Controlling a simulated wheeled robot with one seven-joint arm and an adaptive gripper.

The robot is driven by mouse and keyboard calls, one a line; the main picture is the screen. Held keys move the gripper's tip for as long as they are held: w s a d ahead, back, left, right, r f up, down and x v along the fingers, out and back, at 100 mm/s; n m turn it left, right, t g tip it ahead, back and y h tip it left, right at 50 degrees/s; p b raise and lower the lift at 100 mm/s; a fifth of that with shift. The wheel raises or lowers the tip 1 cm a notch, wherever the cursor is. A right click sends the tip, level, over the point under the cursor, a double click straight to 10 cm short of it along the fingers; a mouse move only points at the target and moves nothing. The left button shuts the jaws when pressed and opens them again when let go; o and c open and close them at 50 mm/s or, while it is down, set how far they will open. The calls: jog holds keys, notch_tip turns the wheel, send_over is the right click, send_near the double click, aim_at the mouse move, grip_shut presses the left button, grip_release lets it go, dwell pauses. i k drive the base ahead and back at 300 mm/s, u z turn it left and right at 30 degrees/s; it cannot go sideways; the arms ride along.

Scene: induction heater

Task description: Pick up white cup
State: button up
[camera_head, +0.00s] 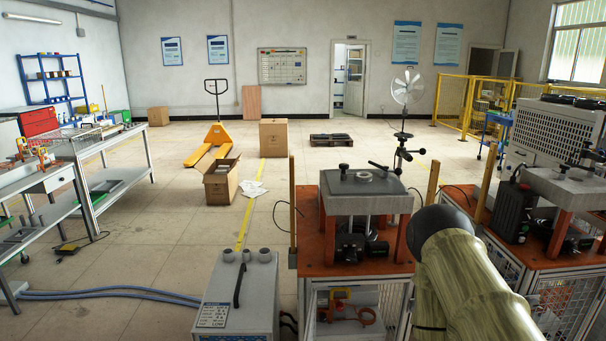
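I cannot make out a white cup for certain in the head view. A small pale grey ring-shaped piece (364,177) lies on the grey top plate of the orange-framed press in the middle, but it is too small to tell what it is. A thick cylinder with a dark rounded end, probably a link of my arm, rises from the bottom right and covers part of the press stand's right side. My gripper is not in view.
A grey heater box (238,295) with hoses stands in front, left of the press stand (350,262). A second press (570,190) stands at right. Workbenches (105,150) line the left.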

aim_at(246, 256)
jog(key=u, duration=1.4)
jog(key=i, duration=5.4)
jog(key=z, duration=3.85)
